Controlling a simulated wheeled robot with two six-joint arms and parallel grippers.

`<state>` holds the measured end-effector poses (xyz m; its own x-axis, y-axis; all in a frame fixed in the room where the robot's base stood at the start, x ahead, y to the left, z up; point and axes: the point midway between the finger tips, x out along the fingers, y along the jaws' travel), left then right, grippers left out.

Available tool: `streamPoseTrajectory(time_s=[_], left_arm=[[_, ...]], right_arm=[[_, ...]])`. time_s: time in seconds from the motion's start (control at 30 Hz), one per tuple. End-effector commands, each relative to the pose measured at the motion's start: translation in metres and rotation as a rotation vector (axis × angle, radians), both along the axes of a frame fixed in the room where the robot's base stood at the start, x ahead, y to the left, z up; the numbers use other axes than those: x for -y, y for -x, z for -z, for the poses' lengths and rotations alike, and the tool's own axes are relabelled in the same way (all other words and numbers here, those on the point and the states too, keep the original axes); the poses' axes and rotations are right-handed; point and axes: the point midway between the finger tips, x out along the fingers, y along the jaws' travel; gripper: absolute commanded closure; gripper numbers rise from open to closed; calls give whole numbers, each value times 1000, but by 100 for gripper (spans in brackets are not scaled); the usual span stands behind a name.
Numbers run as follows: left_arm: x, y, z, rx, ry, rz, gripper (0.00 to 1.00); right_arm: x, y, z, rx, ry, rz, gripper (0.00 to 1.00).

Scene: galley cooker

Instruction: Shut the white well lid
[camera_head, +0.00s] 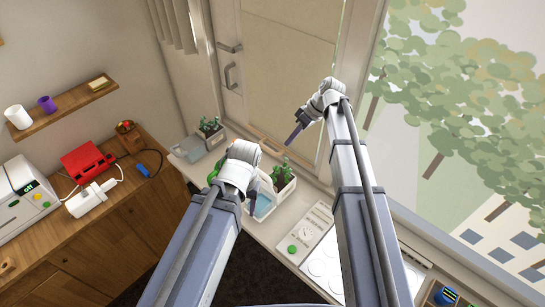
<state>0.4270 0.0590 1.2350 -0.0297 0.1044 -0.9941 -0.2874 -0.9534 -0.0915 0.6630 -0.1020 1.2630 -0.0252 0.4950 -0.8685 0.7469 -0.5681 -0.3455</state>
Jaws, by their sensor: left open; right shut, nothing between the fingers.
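I cannot pick out the white well lid for certain. A white panel with pale round marks (323,264) lies in the counter, partly hidden behind my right arm; I cannot tell whether it is the lid. My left gripper (254,186) is open over the counter, beside a white planter box (284,193); its fingers are mostly hidden by its own wrist. My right gripper (296,131) is shut and empty, with its dark fingers pointing down and left in front of the cream door, apart from the counter.
A control panel with a green button (292,249) sits in the counter (262,233). A potted plant (211,127) stands at its far end. A wooden cabinet at left carries a red device (88,161) and a white machine (22,203). A window is at right.

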Motion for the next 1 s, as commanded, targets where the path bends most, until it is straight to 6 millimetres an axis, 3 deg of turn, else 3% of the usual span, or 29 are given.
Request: streamPoseTrajectory(time_s=[0.7, 1.0], left_arm=[[0, -1, 90, 0, -1, 31, 45], [0, -1, 102, 2, -1, 29, 45]], right_arm=[[-48, 3, 91, 0, 2, -1, 100], [-71, 25, 102, -1, 1, -1, 100]])
